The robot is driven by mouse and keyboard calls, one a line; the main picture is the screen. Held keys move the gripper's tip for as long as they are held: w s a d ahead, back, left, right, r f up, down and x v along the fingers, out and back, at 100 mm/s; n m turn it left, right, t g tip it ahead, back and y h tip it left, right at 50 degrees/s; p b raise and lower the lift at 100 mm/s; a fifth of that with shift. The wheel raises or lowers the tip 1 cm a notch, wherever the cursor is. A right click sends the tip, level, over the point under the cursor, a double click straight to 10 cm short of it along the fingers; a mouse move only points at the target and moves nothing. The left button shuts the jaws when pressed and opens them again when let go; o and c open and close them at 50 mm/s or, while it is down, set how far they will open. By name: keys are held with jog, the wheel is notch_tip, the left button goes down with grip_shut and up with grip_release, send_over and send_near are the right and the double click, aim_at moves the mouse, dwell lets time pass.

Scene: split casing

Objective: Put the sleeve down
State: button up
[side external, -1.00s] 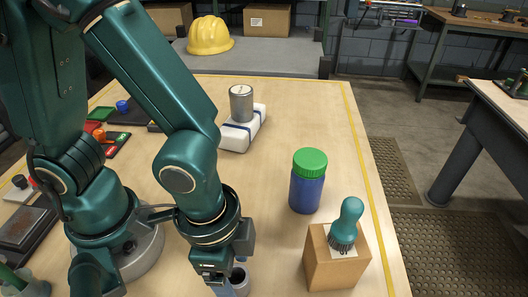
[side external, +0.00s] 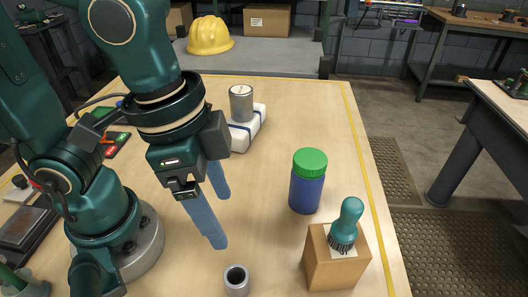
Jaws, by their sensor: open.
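The sleeve (side external: 236,281) is a short grey hollow cylinder. It stands upright on the wooden table (side external: 265,195) near the front edge of the picture, its dark bore facing up. My gripper (side external: 221,220) is above and behind the sleeve, up in the air and apart from it. Its two blue fingers point down, are spread apart and have nothing between them.
A blue jar with a green lid (side external: 306,181) stands right of the gripper. A cardboard box (side external: 334,262) with a teal-handled brush (side external: 347,224) on it stands right of the sleeve. A metal can (side external: 241,103) sits on a white strapped block (side external: 247,128) further back.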

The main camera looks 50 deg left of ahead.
jog(key=w+a+r+n+t, duration=0.1)
jog(key=a+n+t, duration=0.1)
jog(key=a, duration=0.3)
jog(key=w+a+n+t+y, duration=0.1)
jog(key=w+a+n, duration=0.1)
jog(key=a+n, duration=0.3)
jog(key=shift+a+r+t, duration=0.35)
jog(key=shift+a+t, duration=0.05)
jog(key=shift+a, duration=0.05)
dwell(0.4)
